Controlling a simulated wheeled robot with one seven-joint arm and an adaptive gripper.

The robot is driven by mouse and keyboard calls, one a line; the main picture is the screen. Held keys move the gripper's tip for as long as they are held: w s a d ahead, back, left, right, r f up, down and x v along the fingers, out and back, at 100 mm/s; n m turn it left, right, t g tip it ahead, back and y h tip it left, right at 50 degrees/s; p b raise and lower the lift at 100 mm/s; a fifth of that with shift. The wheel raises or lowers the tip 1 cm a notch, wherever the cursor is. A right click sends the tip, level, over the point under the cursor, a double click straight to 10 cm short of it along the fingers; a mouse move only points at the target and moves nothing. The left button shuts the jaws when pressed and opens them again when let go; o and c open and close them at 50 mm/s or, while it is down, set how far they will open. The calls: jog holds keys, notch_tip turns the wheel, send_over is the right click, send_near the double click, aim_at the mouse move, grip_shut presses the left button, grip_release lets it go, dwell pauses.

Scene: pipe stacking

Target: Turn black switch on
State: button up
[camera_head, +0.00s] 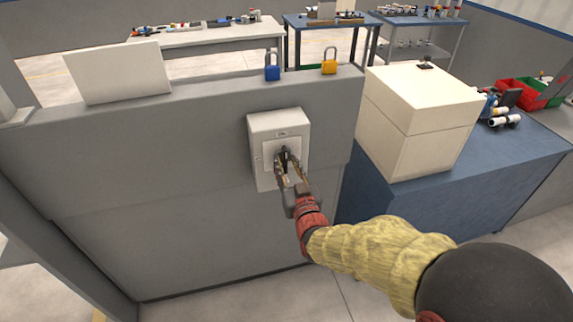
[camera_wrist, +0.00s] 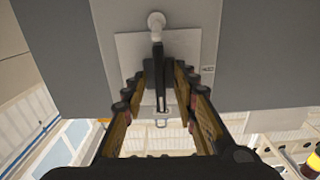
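The black switch (camera_head: 286,154) is on the front of a white box (camera_head: 277,122) mounted on a grey panel. In the wrist view the black switch lever (camera_wrist: 159,72) runs between my two fingers, with a white round part (camera_wrist: 156,20) at its upper end. My gripper (camera_head: 289,162) is at the box front, its fingertips on either side of the switch. In the wrist view my gripper (camera_wrist: 164,66) has its fingers apart, with small gaps beside the lever. I cannot tell whether either finger touches it. The fingers hide part of the switch in the head view.
A blue padlock (camera_head: 272,67) and a yellow padlock (camera_head: 329,62) stand on the grey panel's (camera_head: 180,150) top ledge, beside a white board (camera_head: 118,73). A large white box (camera_head: 420,115) sits on a blue table (camera_head: 480,180) to the right. More tables stand behind.

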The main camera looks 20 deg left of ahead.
jog(key=v, duration=1.2)
jog(key=shift+a+f, duration=0.1)
jog(key=shift+f, duration=0.05)
jog(key=s+d+f+g+h, duration=0.1)
jog(key=s+f+g+h, duration=0.3)
jog(key=f, duration=0.7)
jog(key=s+d+f+g+h, duration=0.1)
jog(key=s+d+f+g, duration=0.1)
jog(key=s+d+g, duration=0.3)
jog(key=s+d+r+m+h, duration=0.2)
jog(key=s+d+r, duration=0.3)
jog(key=d+r, duration=0.4)
jog(key=s+d+r+m+h, duration=0.2)
jog(key=s+d+r+m, duration=0.2)
jog(key=d+r, duration=0.5)
jog(key=s+d, duration=0.2)
jog(key=d, duration=0.4)
jog(key=shift+d+g+h, duration=0.3)
jog(key=shift+d, duration=0.1)
